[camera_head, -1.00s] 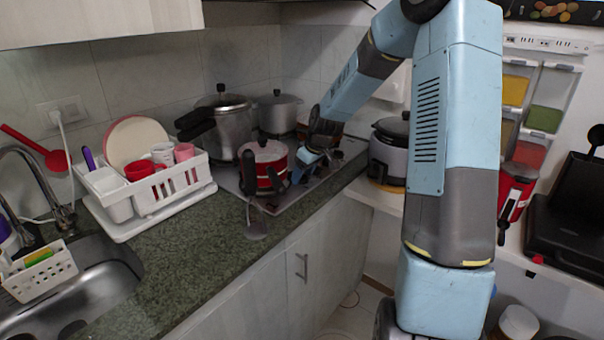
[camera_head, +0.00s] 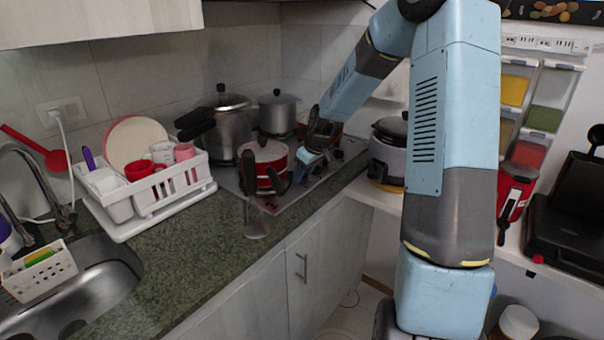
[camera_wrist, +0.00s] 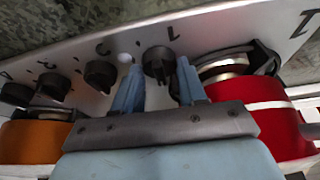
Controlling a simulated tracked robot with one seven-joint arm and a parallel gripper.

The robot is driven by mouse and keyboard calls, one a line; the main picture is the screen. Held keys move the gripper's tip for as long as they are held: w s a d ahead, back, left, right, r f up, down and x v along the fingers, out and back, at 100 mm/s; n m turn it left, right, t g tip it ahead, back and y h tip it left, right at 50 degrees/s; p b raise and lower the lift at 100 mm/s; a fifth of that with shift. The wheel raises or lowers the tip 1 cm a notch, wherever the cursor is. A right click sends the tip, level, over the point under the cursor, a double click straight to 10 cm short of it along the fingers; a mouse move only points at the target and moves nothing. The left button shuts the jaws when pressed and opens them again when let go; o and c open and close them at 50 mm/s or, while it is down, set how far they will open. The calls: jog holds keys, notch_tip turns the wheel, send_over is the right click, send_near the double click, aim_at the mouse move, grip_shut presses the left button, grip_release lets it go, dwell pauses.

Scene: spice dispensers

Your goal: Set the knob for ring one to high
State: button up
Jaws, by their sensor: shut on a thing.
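In the wrist view, a black stove knob (camera_wrist: 158,60) sits on the light control panel (camera_wrist: 215,28), with a mark like a "1" beside it. My gripper (camera_wrist: 160,80) has its two blue fingers on either side of this knob and is shut on it. The fingers cover part of the knob's sides, and I cannot tell its exact setting. In the head view, my gripper (camera_head: 308,156) is low over the stove top, and the knob is hidden there.
More black knobs (camera_wrist: 101,75) line the panel to the left. A red pot (camera_wrist: 255,110) is close at the right and an orange pot (camera_wrist: 35,138) at the left. In the head view, a red pot (camera_head: 263,165) stands left of my gripper, with a rice cooker (camera_head: 388,155) to the right.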

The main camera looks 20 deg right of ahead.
jog(key=shift+s+a+m+h, duration=0.15)
jog(key=shift+m+h, duration=0.55)
jog(key=shift+m, duration=1.1)
jog(key=o, duration=1)
jog(key=shift+r+t, duration=0.15)
jog(key=shift+t, duration=0.15)
jog(key=shift+r, duration=0.3)
jog(key=v, duration=1.2)
jog(key=shift+s+r, duration=0.2)
jog(key=shift+r, duration=0.1)
